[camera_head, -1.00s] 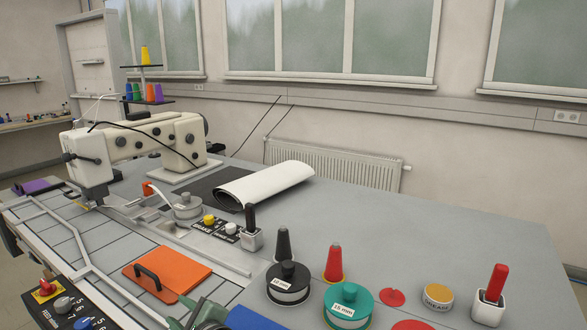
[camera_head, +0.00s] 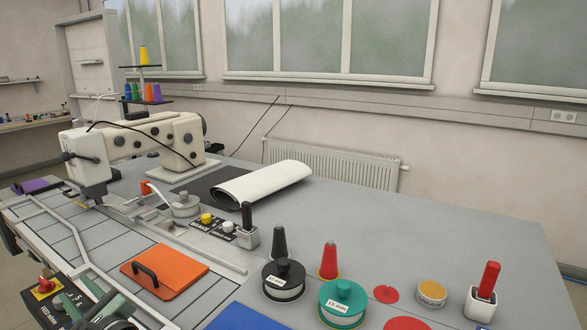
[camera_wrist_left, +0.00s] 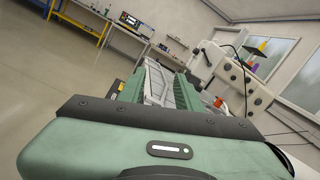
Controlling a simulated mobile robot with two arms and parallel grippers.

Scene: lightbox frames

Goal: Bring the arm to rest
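My left gripper (camera_head: 98,300) shows at the lower left edge of the head view, green and black, over the control panel at the table's front. Its fingers stand apart with nothing seen between them. In the left wrist view the green fingers (camera_wrist_left: 162,88) point away from the camera, with grey rails of the table visible between them. The arm behind the gripper is mostly cut off by the frame. My right gripper is in neither view.
An orange pad with a black handle (camera_head: 163,270) lies right of the gripper. Behind are a sewing machine (camera_head: 135,145) and a rolled white sheet (camera_head: 265,185). A black-lidded tin (camera_head: 284,281), a green-lidded tin (camera_head: 342,303) and a blue mat (camera_head: 240,317) are right. The back right tabletop is clear.

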